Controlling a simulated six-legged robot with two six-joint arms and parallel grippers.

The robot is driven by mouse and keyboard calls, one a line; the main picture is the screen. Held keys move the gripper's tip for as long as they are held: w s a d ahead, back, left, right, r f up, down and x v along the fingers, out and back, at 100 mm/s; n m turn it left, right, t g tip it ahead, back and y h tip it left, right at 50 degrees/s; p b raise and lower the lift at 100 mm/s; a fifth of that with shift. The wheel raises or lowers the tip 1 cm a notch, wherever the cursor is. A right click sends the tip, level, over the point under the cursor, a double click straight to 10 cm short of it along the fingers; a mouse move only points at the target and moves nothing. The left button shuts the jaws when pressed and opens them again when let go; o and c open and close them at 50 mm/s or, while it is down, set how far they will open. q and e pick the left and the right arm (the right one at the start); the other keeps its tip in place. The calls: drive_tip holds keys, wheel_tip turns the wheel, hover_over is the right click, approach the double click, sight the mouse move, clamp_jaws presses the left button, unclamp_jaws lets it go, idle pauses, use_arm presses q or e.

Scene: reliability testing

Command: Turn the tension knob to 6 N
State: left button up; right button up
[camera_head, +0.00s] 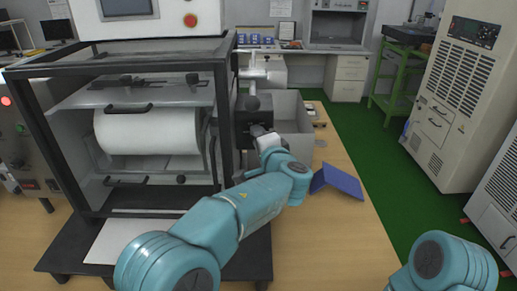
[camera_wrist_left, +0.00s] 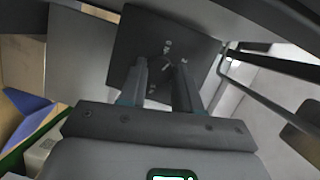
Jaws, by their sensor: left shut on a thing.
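A dark square plate (camera_wrist_left: 185,28) with small pale marks faces the left wrist camera. It belongs to a dark box (camera_head: 241,135) on the right side of the machine frame in the head view. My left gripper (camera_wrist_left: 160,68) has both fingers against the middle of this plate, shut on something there. I take it for the tension knob, but the fingers hide most of it. The knob's setting cannot be read. In the head view the left gripper (camera_head: 260,131) reaches the box's front. Only part of my right arm shows at lower right; its gripper is out of view.
The black machine frame (camera_head: 232,100) with a white roll (camera_head: 148,131) stands left of my left gripper. A grey bin (camera_head: 291,128) is behind and right of the box. A blue folded object (camera_head: 337,181) lies on the wooden table (camera_head: 335,235), whose right front is clear.

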use_arm(q)
drive_tip(key=shift+d+f+m+t+b, duration=0.1)
drive_tip(key=shift+f+m+t+b, duration=0.25)
drive_tip(key=shift+m+b, duration=0.55)
drive_tip(key=o, duration=1.1)
drive_tip(key=shift+s+r, duration=0.1)
drive_tip(key=shift+c, duration=0.2)
drive_tip(key=shift+r, duration=0.1)
